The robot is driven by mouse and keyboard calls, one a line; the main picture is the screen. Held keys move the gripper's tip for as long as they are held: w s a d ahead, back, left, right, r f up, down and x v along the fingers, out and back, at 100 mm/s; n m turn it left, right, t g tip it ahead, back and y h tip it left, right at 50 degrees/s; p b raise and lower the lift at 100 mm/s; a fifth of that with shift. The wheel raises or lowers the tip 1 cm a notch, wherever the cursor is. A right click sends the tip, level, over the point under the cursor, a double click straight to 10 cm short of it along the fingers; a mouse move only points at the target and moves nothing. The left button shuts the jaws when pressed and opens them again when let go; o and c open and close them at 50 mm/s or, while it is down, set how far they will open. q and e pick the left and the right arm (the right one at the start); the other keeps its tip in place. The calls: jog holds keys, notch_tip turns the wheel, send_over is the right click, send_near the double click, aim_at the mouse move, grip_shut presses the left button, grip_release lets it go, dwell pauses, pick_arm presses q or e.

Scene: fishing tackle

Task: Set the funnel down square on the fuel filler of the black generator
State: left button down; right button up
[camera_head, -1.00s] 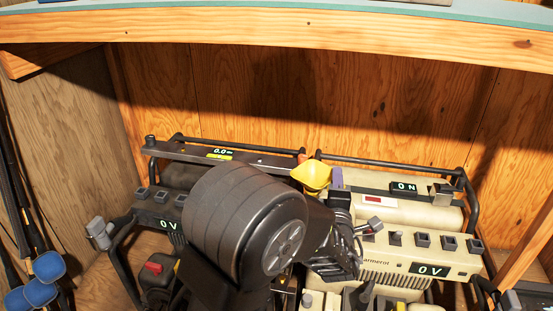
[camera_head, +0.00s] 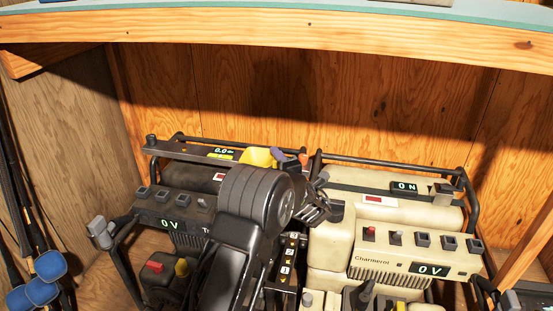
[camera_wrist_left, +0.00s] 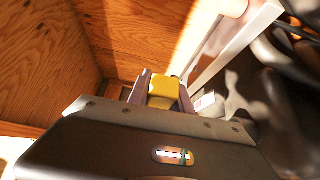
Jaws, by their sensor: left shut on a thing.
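The yellow funnel (camera_head: 257,157) shows in the head view above the back right part of the black generator (camera_head: 172,208), partly hidden by my arm. My left gripper (camera_wrist_left: 163,93) is shut on the funnel; in the wrist view the yellow funnel (camera_wrist_left: 164,87) sits between its two purple-grey fingers. A purple finger (camera_head: 283,156) shows to the right of the funnel in the head view. I cannot make out the fuel filler; my arm covers much of the generator's right side. My right gripper is not in view.
A cream generator (camera_head: 385,251) stands close on the right, with black tube rails behind it. A wooden shelf edge (camera_head: 300,42) hangs above; a plywood wall is behind.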

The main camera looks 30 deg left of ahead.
pick_arm(q)
jog(key=shift+d+r, duration=0.1)
jog(key=f, duration=0.2)
jog(key=shift+s+d+f, duration=0.2)
jog(key=shift+d+f, duration=0.05)
jog(key=shift+f, duration=0.15)
notch_tip(320, 180, down, 3)
jog(key=shift+f+b, duration=0.1)
jog(key=shift+b, duration=0.85)
jog(key=shift+p, duration=1)
dwell(0.8)
jog(key=shift+f+b, duration=1.3)
jog(key=shift+f, duration=1.15)
jog(key=c, duration=1.1)
grip_release()
